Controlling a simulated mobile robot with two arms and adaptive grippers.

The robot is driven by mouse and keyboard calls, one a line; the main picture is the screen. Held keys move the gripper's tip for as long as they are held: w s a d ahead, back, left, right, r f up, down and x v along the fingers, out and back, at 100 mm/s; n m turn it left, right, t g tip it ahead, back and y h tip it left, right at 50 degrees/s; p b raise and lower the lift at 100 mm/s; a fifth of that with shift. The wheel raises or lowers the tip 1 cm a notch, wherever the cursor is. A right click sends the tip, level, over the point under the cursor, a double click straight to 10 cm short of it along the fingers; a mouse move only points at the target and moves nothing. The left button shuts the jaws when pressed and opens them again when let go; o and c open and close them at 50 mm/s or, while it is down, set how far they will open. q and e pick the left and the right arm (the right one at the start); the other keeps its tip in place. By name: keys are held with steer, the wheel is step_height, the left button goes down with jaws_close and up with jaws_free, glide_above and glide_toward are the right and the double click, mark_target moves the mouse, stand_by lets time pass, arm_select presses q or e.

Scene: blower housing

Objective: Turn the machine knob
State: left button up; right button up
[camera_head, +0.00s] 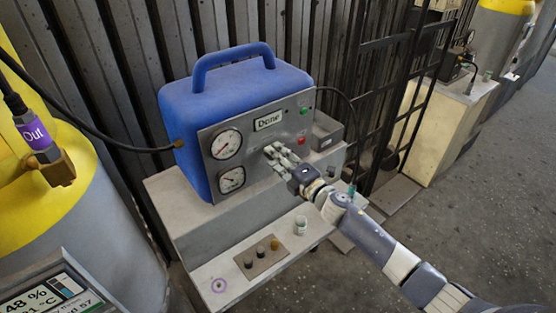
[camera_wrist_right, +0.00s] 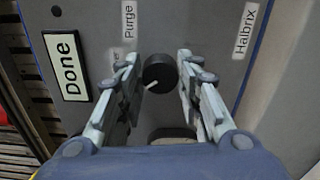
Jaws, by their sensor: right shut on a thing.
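The machine is a blue case (camera_head: 235,92) with a handle and a grey front panel (camera_wrist_right: 205,25). The panel has a round black knob (camera_wrist_right: 160,72) with a white pointer line aimed toward the lower left in the right wrist view. A "Purge" label (camera_wrist_right: 129,20) is above it. A "Done" plate (camera_head: 268,120) also shows in the right wrist view (camera_wrist_right: 65,65). My right gripper (camera_head: 271,152) is at the panel, its two fingers on either side of the knob, shut on it. The gripper hides the knob in the head view. My left gripper is out of view.
Two gauges (camera_head: 226,144) are on the panel's left, a red button (camera_head: 302,141) on its right. A grey bench (camera_head: 205,228) carries the machine, with small plugs on a plate (camera_head: 262,258) in front. A yellow-topped tank (camera_head: 85,215) stands left.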

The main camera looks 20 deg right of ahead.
steer(key=n+b, duration=0.1)
steer(key=n, duration=0.3)
steer(key=shift+n, duration=0.3)
stand_by(0.5)
steer(key=o, duration=1.1)
steer(key=shift+c, duration=0.2)
steer(key=v, duration=1.2)
